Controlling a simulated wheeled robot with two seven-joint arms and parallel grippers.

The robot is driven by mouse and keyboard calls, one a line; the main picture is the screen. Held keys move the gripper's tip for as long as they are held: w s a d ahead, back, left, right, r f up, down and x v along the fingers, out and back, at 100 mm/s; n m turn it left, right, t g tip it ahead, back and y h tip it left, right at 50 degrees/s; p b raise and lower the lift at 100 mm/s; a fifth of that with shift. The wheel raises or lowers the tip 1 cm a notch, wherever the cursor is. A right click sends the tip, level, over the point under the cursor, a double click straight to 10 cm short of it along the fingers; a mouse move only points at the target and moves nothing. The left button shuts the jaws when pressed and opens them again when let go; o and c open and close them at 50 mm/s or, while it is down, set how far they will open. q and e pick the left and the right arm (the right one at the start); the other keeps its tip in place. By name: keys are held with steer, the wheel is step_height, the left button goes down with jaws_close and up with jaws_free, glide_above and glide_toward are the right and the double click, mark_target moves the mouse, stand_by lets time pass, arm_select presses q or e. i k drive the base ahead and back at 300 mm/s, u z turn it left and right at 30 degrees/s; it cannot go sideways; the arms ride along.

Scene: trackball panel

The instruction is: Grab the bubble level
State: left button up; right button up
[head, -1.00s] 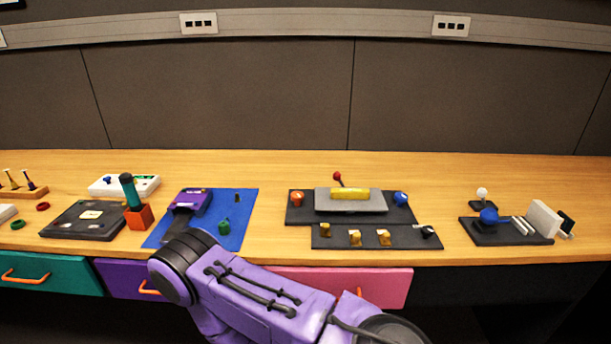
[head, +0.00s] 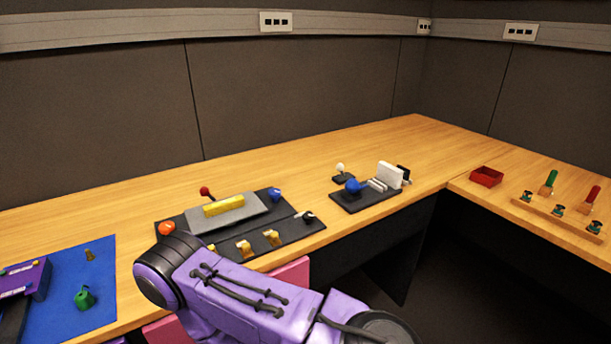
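A yellow bar (head: 224,206) lies on a grey block (head: 226,217) on the black panel at the middle left of the head view. It may be the bubble level, but no vial or bubble can be made out. A purple arm of mine comes in from the lower right and ends in view at a dark rounded joint, just in front of the panel. No fingers show on it. Neither gripper can be seen, and nothing is seen touching the yellow bar.
The black panel (head: 172,221) also bears a red-topped lever (head: 206,192), coloured knobs and brass switches. A blue ball (head: 353,186) sits on another black base to the right. A red tray (head: 486,177) stands on the side counter. The wooden counter behind the panels is clear.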

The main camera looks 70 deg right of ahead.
mark_target(216, 208)
steer(key=z, duration=2.2)
